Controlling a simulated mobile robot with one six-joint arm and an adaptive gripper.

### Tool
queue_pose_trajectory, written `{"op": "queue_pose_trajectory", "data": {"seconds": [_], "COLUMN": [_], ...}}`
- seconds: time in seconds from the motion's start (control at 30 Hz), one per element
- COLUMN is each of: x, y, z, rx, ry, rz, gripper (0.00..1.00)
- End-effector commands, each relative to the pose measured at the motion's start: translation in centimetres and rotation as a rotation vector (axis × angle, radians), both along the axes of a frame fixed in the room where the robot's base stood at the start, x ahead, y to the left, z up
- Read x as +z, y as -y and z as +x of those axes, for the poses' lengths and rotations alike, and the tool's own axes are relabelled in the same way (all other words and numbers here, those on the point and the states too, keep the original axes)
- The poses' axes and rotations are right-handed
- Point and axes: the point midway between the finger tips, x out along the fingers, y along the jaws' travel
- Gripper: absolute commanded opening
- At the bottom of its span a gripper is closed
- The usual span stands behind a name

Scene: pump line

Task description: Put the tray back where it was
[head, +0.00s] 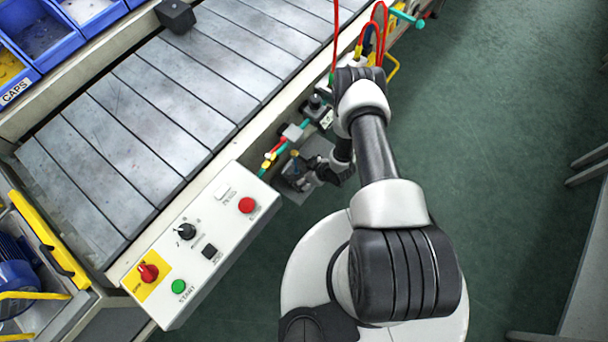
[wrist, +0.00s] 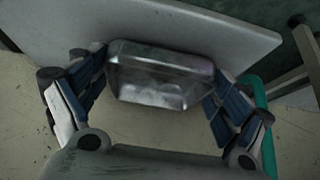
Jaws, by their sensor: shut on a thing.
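In the wrist view, a small shiny metal tray (wrist: 160,92) with a raised rim sits between the two fingers of my gripper (wrist: 155,82). The fingers press on its left and right ends. The tray appears tilted, with its hollow side facing the camera. In the head view my gripper (head: 300,174) is low beside the outer side of the conveyor line, past the control box. The tray cannot be made out clearly there. Whether the tray touches anything beneath it, I cannot tell.
A pale flat panel (wrist: 200,32) lies behind the tray, and a green pipe (wrist: 263,125) runs at right. In the head view, the control box (head: 204,244), slatted conveyor (head: 150,115) and valves with hoses (head: 370,45) are close by. Green floor (head: 500,150) is open at right.

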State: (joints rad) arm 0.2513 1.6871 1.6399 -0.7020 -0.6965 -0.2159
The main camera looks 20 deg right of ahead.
Motion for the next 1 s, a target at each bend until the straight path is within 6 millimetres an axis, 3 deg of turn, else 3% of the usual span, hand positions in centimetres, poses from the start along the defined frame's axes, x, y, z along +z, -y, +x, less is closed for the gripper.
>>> {"op": "queue_pose_trajectory", "data": {"seconds": [0.4,0.43,0.57,1.0], "x": [-0.55,-0.61,-0.57,-0.07], "y": [-0.18,-0.18,-0.17,-0.14], "z": [0.35,0.3,0.32,0.42], "rx": [0.002,0.003,0.003,0.001], "ry": [0.003,0.002,0.002,0.004], "rz": [-0.001,-0.001,-0.001,-0.001], "gripper": [0.64,0.92,1.0,1.0]}}
